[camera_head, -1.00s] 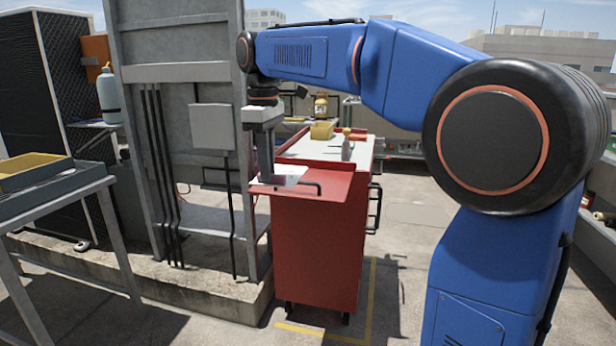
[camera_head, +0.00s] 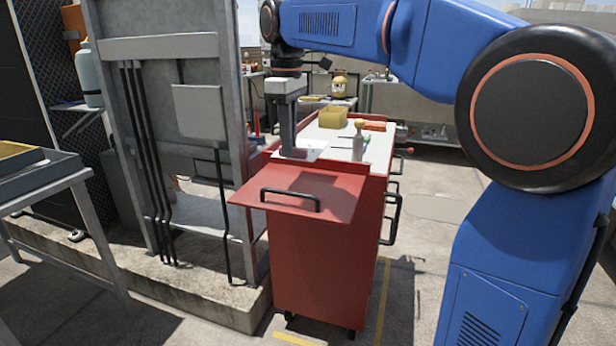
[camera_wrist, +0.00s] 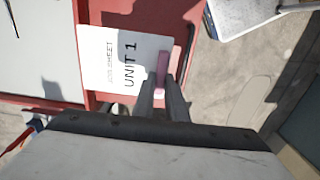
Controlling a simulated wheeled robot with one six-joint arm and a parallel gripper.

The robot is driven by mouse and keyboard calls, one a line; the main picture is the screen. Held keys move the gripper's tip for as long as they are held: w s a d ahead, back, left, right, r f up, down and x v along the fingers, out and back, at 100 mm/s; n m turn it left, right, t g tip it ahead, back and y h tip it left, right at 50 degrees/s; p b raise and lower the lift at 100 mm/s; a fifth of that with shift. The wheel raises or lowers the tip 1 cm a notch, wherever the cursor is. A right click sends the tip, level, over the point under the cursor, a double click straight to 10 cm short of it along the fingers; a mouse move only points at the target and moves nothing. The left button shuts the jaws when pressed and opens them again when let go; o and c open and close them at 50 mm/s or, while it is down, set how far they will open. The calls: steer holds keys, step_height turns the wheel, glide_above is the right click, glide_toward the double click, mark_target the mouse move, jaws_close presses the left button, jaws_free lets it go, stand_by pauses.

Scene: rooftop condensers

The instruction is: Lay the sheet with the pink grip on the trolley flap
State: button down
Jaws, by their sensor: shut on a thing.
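My gripper (camera_head: 289,153) is shut on the pink grip (camera_wrist: 162,68) at one edge of a white sheet (camera_wrist: 112,62). The sheet reads "JOB SHEET" and "UNIT 1". The red trolley flap (camera_head: 335,203) sticks out at the near side, bare on top, with a black handle (camera_head: 290,193). The pink grip is hidden in the head view.
A grey frame with a box (camera_head: 200,112) stands close on the left. A bench with a tray (camera_head: 35,170) is at far left. Open floor (camera_head: 430,240) lies right of the trolley.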

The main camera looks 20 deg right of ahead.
steer(key=shift+w+f, duration=0.1)
steer(key=shift+f, duration=4.85)
steer(key=c, duration=1.8)
jaws_free()
steer(key=shift+f, duration=0.1)
steer(key=shift+o, duration=0.2)
step_height(320, 180, up, 12)
steer(key=shift+r, duration=0.15)
steer(key=s+d+f+m, duration=0.1)
steer(key=s+d+f, duration=0.1)
steer(key=s, duration=0.3)
steer(key=s+d+f+m+t, duration=0.1)
steer(key=s+d+f+m, duration=0.1)
steer(key=s+d+f, duration=0.1)
steer(key=s+d+f+m+t, duration=0.1)
steer(key=s+d+f+m, duration=0.1)
steer(key=s+f, duration=0.3)
steer(key=shift+s+d, duration=0.25)
steer(key=shift+s, duration=0.4)
steer(key=shift+s+d, duration=0.2)
steer(key=shift+s, duration=0.4)
steer(key=s+d+f+m+t, duration=0.2)
steer(key=s+d+f+m, duration=0.2)
steer(key=s+f, duration=0.9)
step_height(320, 180, down, 3)
steer(key=shift+s+f+m+t, duration=0.15)
steer(key=shift+s+m+t, duration=0.25)
steer(key=shift+m, duration=0.5)
